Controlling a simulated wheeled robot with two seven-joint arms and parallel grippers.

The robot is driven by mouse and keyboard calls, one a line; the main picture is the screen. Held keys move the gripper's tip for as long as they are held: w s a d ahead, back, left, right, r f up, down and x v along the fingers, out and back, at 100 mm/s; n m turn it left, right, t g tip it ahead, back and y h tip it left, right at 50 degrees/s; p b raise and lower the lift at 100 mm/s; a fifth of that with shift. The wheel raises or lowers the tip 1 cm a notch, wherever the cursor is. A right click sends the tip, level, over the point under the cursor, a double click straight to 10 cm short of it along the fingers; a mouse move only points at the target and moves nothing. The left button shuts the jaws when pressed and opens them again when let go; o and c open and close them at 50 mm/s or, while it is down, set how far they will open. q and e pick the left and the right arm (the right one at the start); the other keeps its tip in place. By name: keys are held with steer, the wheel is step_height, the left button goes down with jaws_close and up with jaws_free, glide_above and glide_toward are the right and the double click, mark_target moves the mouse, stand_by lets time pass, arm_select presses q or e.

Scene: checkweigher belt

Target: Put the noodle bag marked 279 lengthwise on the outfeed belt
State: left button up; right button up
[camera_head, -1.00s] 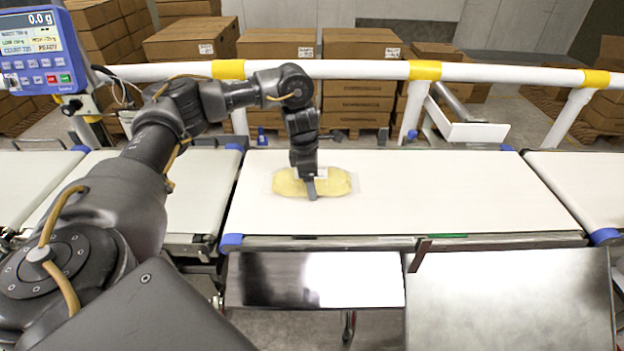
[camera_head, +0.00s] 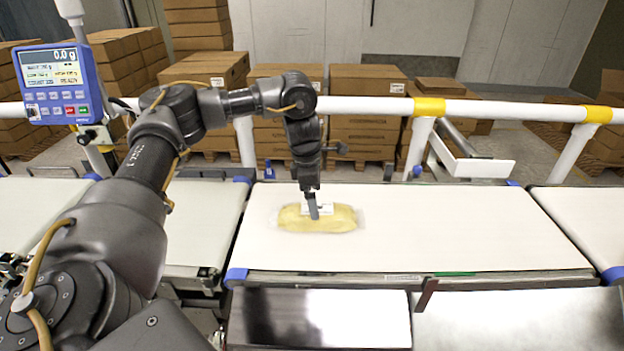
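A yellow noodle bag (camera_head: 290,219) in clear wrap lies flat on the wide white belt (camera_head: 450,230) in the middle. Its long side runs left to right, along the belt. A white label shows on its top, but its number is too small to read. My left gripper (camera_head: 313,210) points down at the middle of the bag, its tip overlapping the bag's top in the picture. Its fingers line up from here, so their opening and any contact are unclear. My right gripper is out of view.
Another white belt (camera_head: 205,215) adjoins on the left, and one on the right (camera_head: 590,220). A scale display (camera_head: 58,80) reading 0.0 g stands at the left. A white rail (camera_head: 370,105) runs behind. Metal plates (camera_head: 320,318) lie in front. The belt right of the bag is clear.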

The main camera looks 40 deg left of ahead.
arm_select(q)
steer(key=r, duration=0.4)
steer(key=shift+s+a, duration=0.1)
steer(key=shift+a, duration=0.15)
steer(key=shift+s+r+p, duration=0.1)
steer(key=shift+r+p, duration=0.2)
steer(key=shift+r, duration=0.15)
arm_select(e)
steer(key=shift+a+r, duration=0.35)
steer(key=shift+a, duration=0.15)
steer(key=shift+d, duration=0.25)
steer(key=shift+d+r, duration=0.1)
